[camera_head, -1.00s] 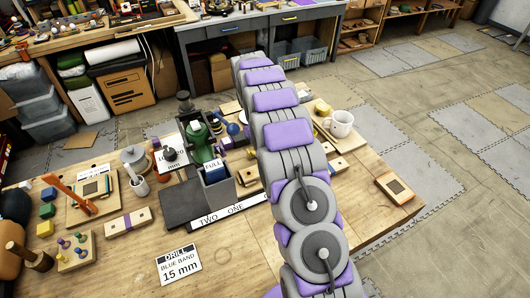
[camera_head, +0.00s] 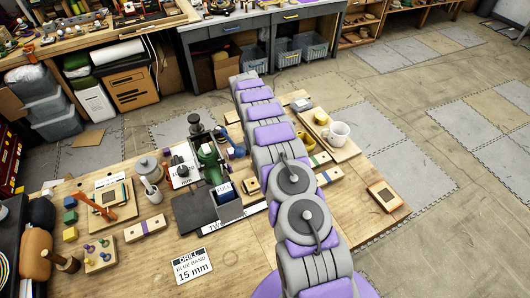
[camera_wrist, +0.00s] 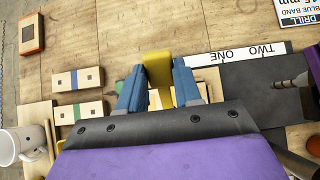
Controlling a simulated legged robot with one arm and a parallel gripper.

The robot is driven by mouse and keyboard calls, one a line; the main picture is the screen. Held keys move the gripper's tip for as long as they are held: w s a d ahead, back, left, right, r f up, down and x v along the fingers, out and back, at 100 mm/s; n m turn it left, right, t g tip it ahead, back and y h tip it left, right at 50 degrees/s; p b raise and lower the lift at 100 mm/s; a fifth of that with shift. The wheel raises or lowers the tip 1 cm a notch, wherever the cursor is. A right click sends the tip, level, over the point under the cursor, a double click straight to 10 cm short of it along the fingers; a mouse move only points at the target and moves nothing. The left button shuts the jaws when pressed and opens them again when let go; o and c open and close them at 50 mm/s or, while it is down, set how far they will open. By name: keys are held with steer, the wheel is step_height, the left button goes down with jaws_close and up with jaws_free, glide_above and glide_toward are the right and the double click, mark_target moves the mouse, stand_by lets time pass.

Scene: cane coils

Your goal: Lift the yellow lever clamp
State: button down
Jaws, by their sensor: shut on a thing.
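The yellow lever clamp (camera_wrist: 158,80) is between the two blue fingers of my gripper (camera_wrist: 160,88) in the wrist view. My gripper is shut on it, with a finger on each side. The rest of the clamp is hidden behind my gripper body. In the head view my arm covers the gripper. A curved yellow piece (camera_head: 301,137) shows just right of my arm there, which looks like part of the clamp. I cannot tell how high the clamp is above the bench.
Banded wooden blocks (camera_wrist: 78,79) lie on the bench near the gripper. A white mug (camera_head: 336,133) stands on a board at the right. The front right bench is mostly clear.

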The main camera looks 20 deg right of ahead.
steer(key=shift+w+r+p, duration=0.2)
steer(key=shift+w+p, duration=0.05)
steer(key=shift+p, duration=0.85)
steer(key=shift+f+p, duration=0.15)
steer(key=shift+p, duration=0.25)
steer(key=c, duration=0.8)
jaws_free()
steer(key=shift+o, duration=0.2)
step_height(320, 180, up, 4)
steer(key=p, duration=0.4)
steer(key=shift+f, duration=0.1)
steer(key=shift+s+a+b, duration=0.2)
steer(key=shift+s+b, duration=0.15)
steer(key=shift+s, duration=0.65)
steer(key=s+a+r+b, duration=0.1)
steer(key=s+a+b, duration=0.2)
steer(key=s, duration=1)
steer(key=shift+s, duration=0.3)
